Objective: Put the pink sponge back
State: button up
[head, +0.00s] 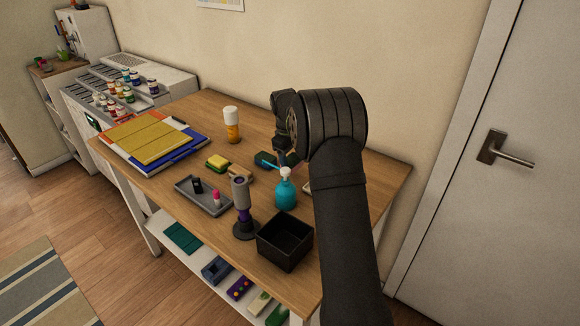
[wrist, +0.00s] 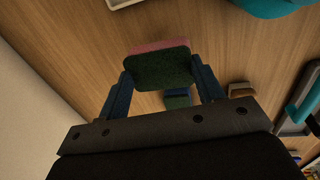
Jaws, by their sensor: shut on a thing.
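The pink sponge (wrist: 158,47) shows in the wrist view, with a pink layer and a dark green scouring face. My gripper (wrist: 163,76) is shut on it, one blue finger on each side. The wooden table top lies below it; the gap cannot be judged. In the head view my gripper (head: 284,148) is mostly hidden by my own arm, just behind the blue spray bottle (head: 286,192). A blue-green block (wrist: 178,98) shows beyond the sponge in the wrist view.
A yellow sponge (head: 217,162) and a grey tray (head: 203,196) lie to the left. A grey and purple stand (head: 243,208) and a black bin (head: 285,243) are in front. An orange bottle with a white cap (head: 232,125) stands behind. The table's right end looks mostly clear.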

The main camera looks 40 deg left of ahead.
aim_at(289, 160)
jog(key=shift+a+f, duration=0.25)
jog(key=shift+f, duration=0.25)
notch_tip(289, 160, down, 3)
jog(key=shift+f, duration=0.15)
jog(key=o, duration=1.3)
jog(key=r, duration=0.4)
jog(key=s+r, duration=0.1)
jog(key=r, duration=0.3)
jog(key=s+r, duration=0.1)
jog(key=r, duration=0.3)
jog(key=shift+f, duration=0.15)
